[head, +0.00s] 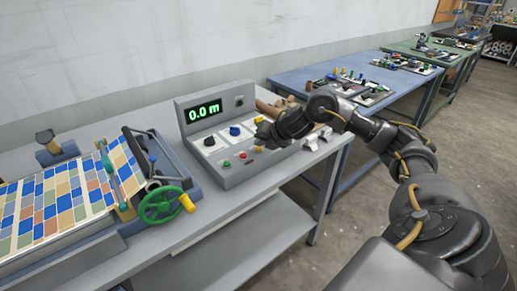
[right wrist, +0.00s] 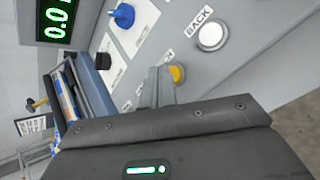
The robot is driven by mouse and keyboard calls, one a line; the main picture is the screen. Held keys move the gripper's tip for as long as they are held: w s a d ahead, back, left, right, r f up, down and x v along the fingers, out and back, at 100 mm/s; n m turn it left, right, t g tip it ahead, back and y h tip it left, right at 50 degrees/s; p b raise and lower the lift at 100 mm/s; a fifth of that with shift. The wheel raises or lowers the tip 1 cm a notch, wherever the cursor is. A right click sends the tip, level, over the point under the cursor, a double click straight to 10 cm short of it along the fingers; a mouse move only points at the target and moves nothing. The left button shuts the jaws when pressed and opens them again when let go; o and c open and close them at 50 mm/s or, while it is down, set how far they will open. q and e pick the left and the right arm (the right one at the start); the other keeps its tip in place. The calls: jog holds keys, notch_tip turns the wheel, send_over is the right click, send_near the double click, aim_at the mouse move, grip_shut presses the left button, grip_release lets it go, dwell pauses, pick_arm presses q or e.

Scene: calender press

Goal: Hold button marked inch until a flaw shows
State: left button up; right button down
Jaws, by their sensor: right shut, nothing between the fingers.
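A grey control box (head: 225,175) on the bench has a green display (head: 204,111) reading 0.0 m. My right gripper (head: 263,133) is shut and empty over the right part of its panel. In the right wrist view its fingers (right wrist: 165,88) are at a yellow button (right wrist: 177,73) and partly cover it; I cannot tell if they touch or press it. No label reading inch is legible. A white button (right wrist: 211,37) labelled BACK is beside the yellow one. A sheet of coloured squares (head: 62,200) lies on the press at left; I make out no flaw. My left gripper is out of view.
The panel has a blue knob (head: 235,130), a black knob (head: 209,141), a red button (head: 242,155) and a green button (head: 227,163). A green handwheel (head: 160,206) stands at the press's near side. A blue bench (head: 300,78) with parts is behind.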

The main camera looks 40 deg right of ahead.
aim_at(261, 149)
jog(key=shift+f+b, duration=0.3)
jog(key=shift+f, duration=0.15)
dwell(1.1)
jog(key=shift+r, duration=0.1)
dwell(1.1)
jog(key=shift+r+p, duration=0.75)
jog(key=shift+p, duration=0.05)
notch_tip(261, 149, up, 5)
jog(key=p, duration=0.4)
jog(key=shift+r+p, duration=0.1)
jog(key=shift+p, duration=0.3)
